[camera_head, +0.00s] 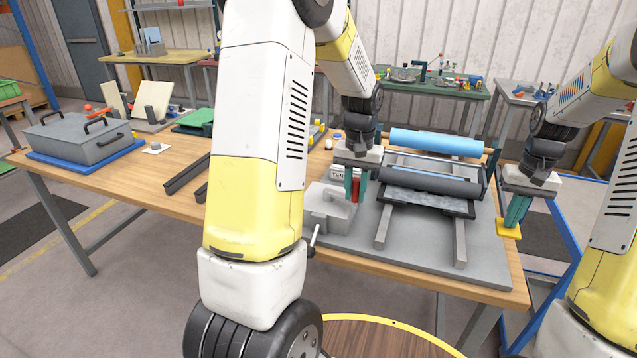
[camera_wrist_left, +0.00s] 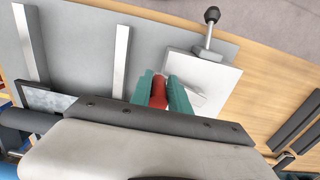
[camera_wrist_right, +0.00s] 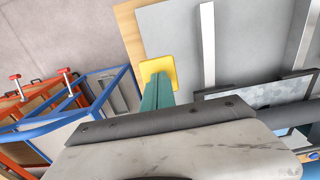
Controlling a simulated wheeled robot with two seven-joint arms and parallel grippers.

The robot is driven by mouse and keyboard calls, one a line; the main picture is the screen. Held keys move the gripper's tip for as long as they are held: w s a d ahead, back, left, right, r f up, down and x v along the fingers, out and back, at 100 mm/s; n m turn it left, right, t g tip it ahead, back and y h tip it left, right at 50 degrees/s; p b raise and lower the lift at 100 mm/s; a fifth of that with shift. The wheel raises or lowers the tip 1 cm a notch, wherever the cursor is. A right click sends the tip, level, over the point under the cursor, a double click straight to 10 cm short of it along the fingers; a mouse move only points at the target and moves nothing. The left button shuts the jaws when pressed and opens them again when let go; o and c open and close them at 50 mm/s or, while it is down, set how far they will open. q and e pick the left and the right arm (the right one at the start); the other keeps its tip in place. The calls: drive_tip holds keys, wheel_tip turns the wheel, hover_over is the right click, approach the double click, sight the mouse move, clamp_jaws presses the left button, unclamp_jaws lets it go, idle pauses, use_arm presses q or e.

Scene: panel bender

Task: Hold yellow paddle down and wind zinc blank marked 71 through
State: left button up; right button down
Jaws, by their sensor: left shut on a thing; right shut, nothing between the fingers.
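The yellow paddle (camera_head: 508,231) sticks out at the right edge of the bender. My right gripper (camera_head: 515,218) is shut and empty, its fingertips at the paddle's top; the right wrist view shows the paddle (camera_wrist_right: 158,70) just beyond the fingertips (camera_wrist_right: 158,84). I cannot tell how far down it is pressed. My left gripper (camera_head: 354,198) is shut on a red grip (camera_wrist_left: 159,92) beside the grey gear box (camera_head: 322,207). A mottled grey metal blank (camera_head: 430,203) lies flat on the frame in front of the dark roller (camera_head: 425,180). No number is readable on it.
A blue roller (camera_head: 437,143) lies behind the dark one. Two pale rails (camera_head: 460,243) run forward over the grey base plate (camera_head: 415,250). A black-knobbed lever (camera_head: 312,245) stands at the gear box. A lidded grey box (camera_head: 78,137) sits far left on the bench.

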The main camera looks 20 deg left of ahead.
use_arm(q)
drive_tip(key=shift+o, duration=0.8)
drive_tip(key=shift+s+a, duration=0.55)
drive_tip(key=shift+a, duration=0.2)
drive_tip(key=shift+s+a, duration=0.65)
drive_tip(key=shift+s, duration=0.35)
clamp_jaws()
drive_tip(key=shift+s+a, duration=0.45)
drive_tip(key=shift+a, duration=0.2)
drive_tip(key=shift+s+a, duration=0.4)
drive_tip(key=shift+a, duration=0.2)
drive_tip(key=o, duration=0.7)
unclamp_jaws()
drive_tip(key=shift+o, duration=0.2)
